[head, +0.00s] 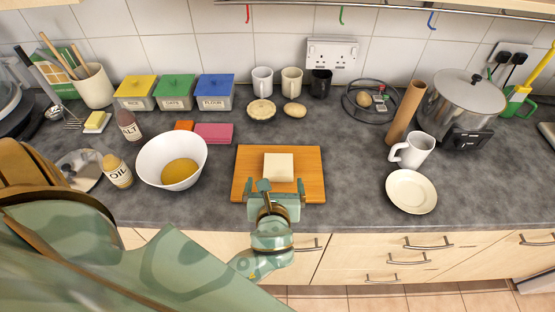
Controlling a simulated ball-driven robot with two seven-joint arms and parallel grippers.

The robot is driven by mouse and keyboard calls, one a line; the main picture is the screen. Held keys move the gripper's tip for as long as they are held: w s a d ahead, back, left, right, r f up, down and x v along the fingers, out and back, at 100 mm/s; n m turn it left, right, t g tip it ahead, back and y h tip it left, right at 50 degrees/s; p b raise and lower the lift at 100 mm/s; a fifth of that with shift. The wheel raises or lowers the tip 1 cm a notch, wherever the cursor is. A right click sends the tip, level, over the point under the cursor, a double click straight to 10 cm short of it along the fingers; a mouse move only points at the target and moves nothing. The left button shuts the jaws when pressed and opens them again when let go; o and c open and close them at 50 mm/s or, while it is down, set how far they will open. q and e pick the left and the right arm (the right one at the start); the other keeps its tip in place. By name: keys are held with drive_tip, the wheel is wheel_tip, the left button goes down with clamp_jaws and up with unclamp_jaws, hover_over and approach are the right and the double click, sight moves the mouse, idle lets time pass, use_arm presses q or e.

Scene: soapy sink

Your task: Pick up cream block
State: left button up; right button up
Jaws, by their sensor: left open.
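The cream block (279,166) lies flat on a wooden board (312,188) near the front middle of the counter. My left gripper (281,187) is at the front of the board, just on the near side of the block. Its jaws are open and point toward the block, one finger toward the left and one toward the right. I cannot tell whether the fingers touch the block. My right gripper is not in view.
A white mug (412,150) and a small plate (411,191) are to the right. The counter between board and mug is clear.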

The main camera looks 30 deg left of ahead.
sight(278, 162)
use_arm(q)
drive_tip(key=x, duration=0.4)
drive_tip(key=b+x, duration=0.1)
drive_tip(key=x, duration=0.3)
drive_tip(key=shift+w+d+f, duration=0.15)
drive_tip(key=shift+w, duration=0.1)
drive_tip(key=shift+w+f, duration=0.1)
drive_tip(key=shift+w, duration=0.15)
drive_tip(key=x, duration=0.2)
drive_tip(key=b+x, duration=0.1)
drive_tip(key=x, duration=0.1)
drive_tip(key=shift+f+b, duration=0.3)
drive_tip(key=shift+f, duration=0.1)
drive_tip(key=shift+w+f, duration=0.1)
drive_tip(key=shift+w, duration=0.25)
drive_tip(key=shift+s, duration=0.15)
drive_tip(key=shift+c, duration=1.2)
drive_tip(key=c, duration=0.9)
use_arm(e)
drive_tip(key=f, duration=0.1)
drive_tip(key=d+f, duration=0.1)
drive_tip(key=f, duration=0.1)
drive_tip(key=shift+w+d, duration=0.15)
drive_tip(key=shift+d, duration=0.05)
